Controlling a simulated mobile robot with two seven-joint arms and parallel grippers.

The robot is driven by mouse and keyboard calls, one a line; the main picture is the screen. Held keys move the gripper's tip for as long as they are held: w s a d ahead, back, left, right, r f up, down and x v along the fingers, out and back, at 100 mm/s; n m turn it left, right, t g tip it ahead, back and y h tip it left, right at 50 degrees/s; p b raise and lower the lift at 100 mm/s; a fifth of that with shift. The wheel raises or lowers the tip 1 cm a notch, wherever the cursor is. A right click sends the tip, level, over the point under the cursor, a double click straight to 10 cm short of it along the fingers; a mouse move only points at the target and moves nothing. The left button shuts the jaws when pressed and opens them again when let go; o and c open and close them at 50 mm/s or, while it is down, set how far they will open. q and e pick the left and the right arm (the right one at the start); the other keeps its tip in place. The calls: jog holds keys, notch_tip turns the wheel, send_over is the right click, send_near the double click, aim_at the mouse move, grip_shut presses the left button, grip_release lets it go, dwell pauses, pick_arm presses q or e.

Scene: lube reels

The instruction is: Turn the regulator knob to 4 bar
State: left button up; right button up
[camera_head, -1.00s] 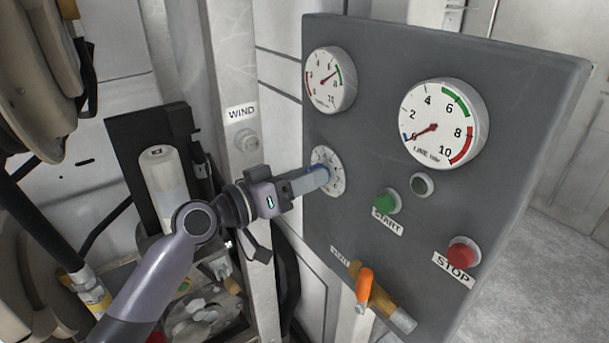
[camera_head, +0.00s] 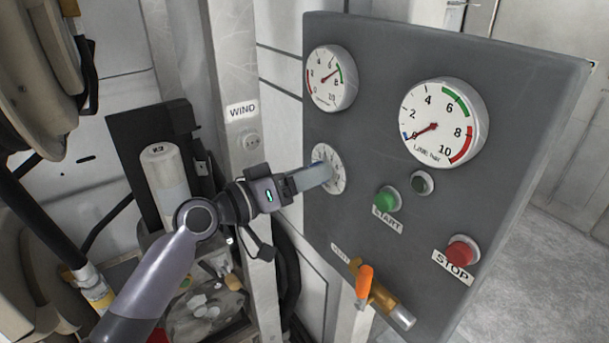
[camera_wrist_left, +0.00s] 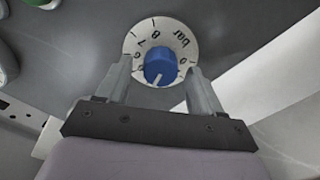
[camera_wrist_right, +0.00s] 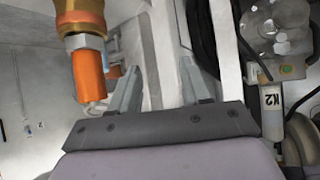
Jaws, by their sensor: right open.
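The regulator dial (camera_head: 322,153) is a white numbered disc on the grey panel. In the left wrist view its blue knob (camera_wrist_left: 160,64) has a white mark pointing down toward my palm, and the scale (camera_wrist_left: 187,58) appears upside down. My left gripper (camera_head: 322,173) reaches the dial from the left. Its fingers (camera_wrist_left: 160,72) stand on both sides of the knob with gaps, so it is open around it. In the head view the fingers hide the knob. My right gripper (camera_wrist_right: 159,75) is open and empty, out of the head view.
The line gauge (camera_head: 460,105) needle lies near 0; another gauge (camera_head: 320,90) is above the dial. Green START (camera_head: 387,199) and red STOP (camera_head: 463,252) buttons are at right. An orange-handled valve (camera_head: 364,284) sits below; its orange part (camera_wrist_right: 89,76) is beside my right gripper.

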pick_arm(q)
jog(key=shift+a, duration=0.1)
jog(key=b+v, duration=0.1)
jog(key=v, duration=0.6)
dwell(0.4)
